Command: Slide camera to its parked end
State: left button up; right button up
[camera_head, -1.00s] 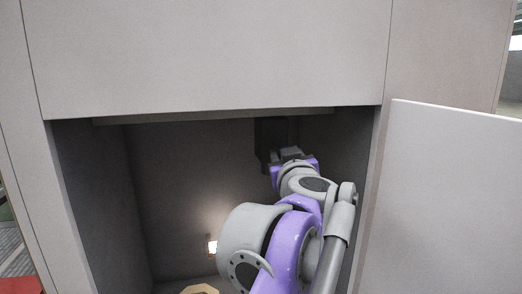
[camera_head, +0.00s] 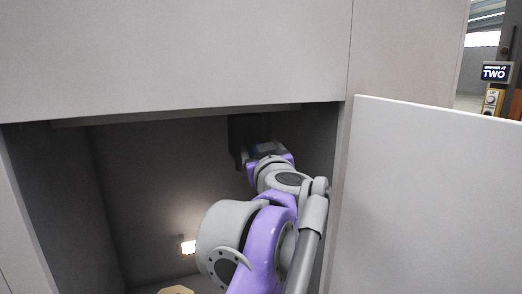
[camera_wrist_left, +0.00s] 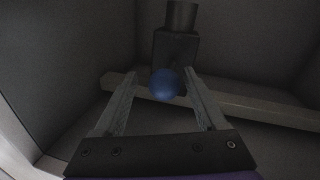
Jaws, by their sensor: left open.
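The camera, a dark box (camera_head: 242,136), hangs from a pale rail (camera_head: 180,115) under the top of an open cabinet recess, toward the right end in the head view. In the left wrist view the camera (camera_wrist_left: 176,46) has a blue ball-shaped part (camera_wrist_left: 166,84) facing me, and the rail (camera_wrist_left: 255,110) runs crosswise behind it. My left gripper (camera_wrist_left: 160,76) is open, with one finger on each side of the blue ball. I cannot tell whether the fingers touch it. In the head view my left gripper (camera_head: 263,150) is at the camera, its fingers mostly hidden.
A white door (camera_head: 435,200) stands open on the right of the recess. A pale tan object (camera_head: 175,290) is cut off at the bottom edge. The recess left of my arm is clear.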

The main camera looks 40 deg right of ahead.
pick_arm(q)
jog(key=shift+s+a, duration=0.2)
jog(key=shift+s, duration=0.2)
jog(key=b+v, duration=0.2)
jog(key=v, duration=0.8)
pick_arm(e)
jog(key=f, duration=0.1)
jog(key=s+f, duration=0.1)
jog(key=f, duration=0.1)
jog(key=shift+s, duration=0.1)
pick_arm(q)
jog(key=w+a+f+m+g+h, duration=0.1)
jog(key=w+a+f+m+g, duration=0.15)
jog(key=a+f, duration=0.8)
jog(key=w+a+f+m+g, duration=0.15)
jog(key=w+a+f, duration=0.25)
jog(key=a+f, duration=0.7)
jog(key=s+a+f+n+g+y, duration=0.2)
jog(key=s+a+f, duration=0.3)
jog(key=a+f, duration=0.4)
jog(key=s+a+f+n+g+y, duration=0.2)
jog(key=s+a+f+y, duration=0.2)
jog(key=a+f, duration=0.5)
jog(key=s+a+f+n+g+y, duration=0.2)
jog(key=s+a+f, duration=0.5)
jog(key=f, duration=0.5)
jog(key=shift+a+n+g+y, duration=0.3)
jog(key=shift+a+n+y, duration=0.3)
jog(key=shift+a, duration=0.3)
